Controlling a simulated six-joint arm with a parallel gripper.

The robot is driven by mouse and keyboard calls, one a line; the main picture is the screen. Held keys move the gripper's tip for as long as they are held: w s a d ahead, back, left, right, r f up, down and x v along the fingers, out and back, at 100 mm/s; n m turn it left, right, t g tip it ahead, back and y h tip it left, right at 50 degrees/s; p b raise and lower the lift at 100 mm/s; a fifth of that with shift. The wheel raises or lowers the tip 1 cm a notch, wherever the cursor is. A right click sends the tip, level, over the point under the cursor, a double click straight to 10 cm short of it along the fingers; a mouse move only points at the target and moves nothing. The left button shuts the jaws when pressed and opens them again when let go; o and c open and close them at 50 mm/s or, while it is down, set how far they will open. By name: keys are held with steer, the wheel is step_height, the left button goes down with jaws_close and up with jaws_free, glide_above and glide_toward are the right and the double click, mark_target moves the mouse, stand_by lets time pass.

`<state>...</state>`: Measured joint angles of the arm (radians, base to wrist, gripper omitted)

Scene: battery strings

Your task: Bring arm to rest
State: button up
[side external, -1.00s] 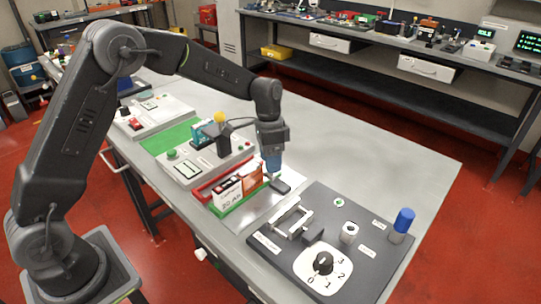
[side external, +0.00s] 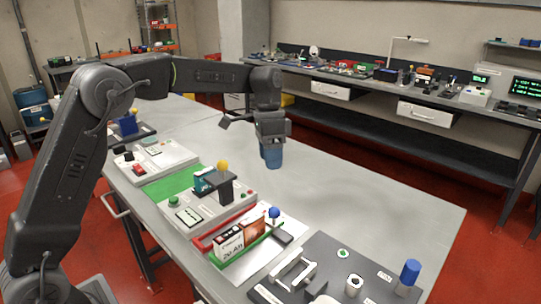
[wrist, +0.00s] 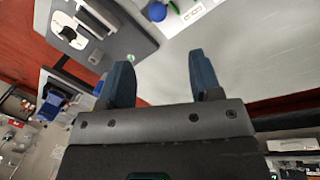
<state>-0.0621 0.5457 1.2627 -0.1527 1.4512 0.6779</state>
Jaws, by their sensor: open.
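My gripper (side external: 271,158) hangs from my raised arm over the middle of the table (side external: 345,190), fingers pointing down. It is well above the surface and apart from the objects. In the wrist view its two blue fingers (wrist: 162,80) are spread, with nothing between them. A blue ball-topped lever (side external: 274,213) stands beside the battery tray in the side view. White and orange-red battery packs (side external: 240,237) sit upright in the tray. The front end of the dark control panel is cut off in the side view.
A panel with a yellow ball-topped post (side external: 222,166) stands left of my gripper. The dark panel (side external: 335,250) carries a blue cylinder (side external: 410,272) at the front right. The table right of my gripper is clear. A back bench (side external: 400,95) holds various equipment.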

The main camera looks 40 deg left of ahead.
steer(key=s+r+n+t+y, duration=0.1)
steer(key=s+r+n+t, duration=0.15)
steer(key=s, duration=0.75)
steer(key=s+r+n+t, duration=0.2)
steer(key=s+r, duration=0.2)
steer(key=s, duration=0.6)
steer(key=s+f+n+t, duration=0.2)
steer(key=s+f, duration=0.2)
steer(key=s, duration=0.5)
steer(key=shift+d+y, duration=0.3)
steer(key=shift+y, duration=0.1)
steer(key=shift+f, duration=0.1)
